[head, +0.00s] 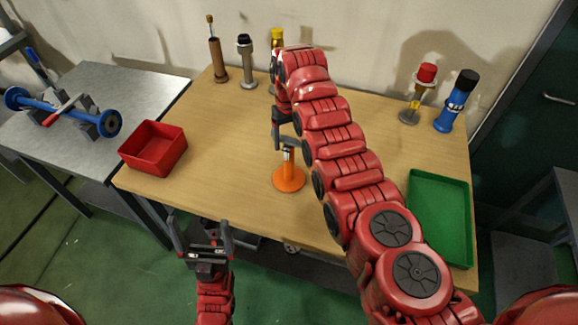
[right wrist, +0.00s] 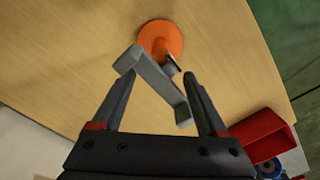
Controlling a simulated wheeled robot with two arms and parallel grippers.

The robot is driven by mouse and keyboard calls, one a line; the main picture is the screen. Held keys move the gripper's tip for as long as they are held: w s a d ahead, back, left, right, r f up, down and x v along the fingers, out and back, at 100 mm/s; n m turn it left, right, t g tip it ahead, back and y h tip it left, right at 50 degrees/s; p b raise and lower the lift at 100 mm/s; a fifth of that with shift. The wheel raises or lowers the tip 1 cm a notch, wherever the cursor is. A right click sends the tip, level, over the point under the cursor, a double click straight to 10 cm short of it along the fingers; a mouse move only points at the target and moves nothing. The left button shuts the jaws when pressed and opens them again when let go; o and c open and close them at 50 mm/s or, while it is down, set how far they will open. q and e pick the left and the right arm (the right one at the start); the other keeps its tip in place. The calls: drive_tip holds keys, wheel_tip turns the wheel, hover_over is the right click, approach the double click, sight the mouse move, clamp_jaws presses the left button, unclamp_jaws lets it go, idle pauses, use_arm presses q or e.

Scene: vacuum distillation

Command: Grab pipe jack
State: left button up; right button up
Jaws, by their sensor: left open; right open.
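The pipe jack has an orange round base (head: 288,180) and stands upright near the middle of the wooden table. Its grey angled head also shows in the right wrist view (right wrist: 158,82), with the orange base beyond it. My right gripper (head: 284,135) points down just above the jack. In the right wrist view its open fingers (right wrist: 160,75) are on either side of part of the grey head; I cannot tell whether they touch it. My left gripper (head: 200,228) is open and empty in front of the table's front edge.
A red bin (head: 153,148) stands at the table's left and a green tray (head: 440,215) at its right. Several upright fittings stand along the back, including a blue cylinder (head: 457,101). A metal side table (head: 150,90) holds a blue part.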

sight(289, 163)
drive_tip(key=shift+f+p, duration=0.35)
drive_tip(key=shift+f, duration=1.15)
clamp_jaws()
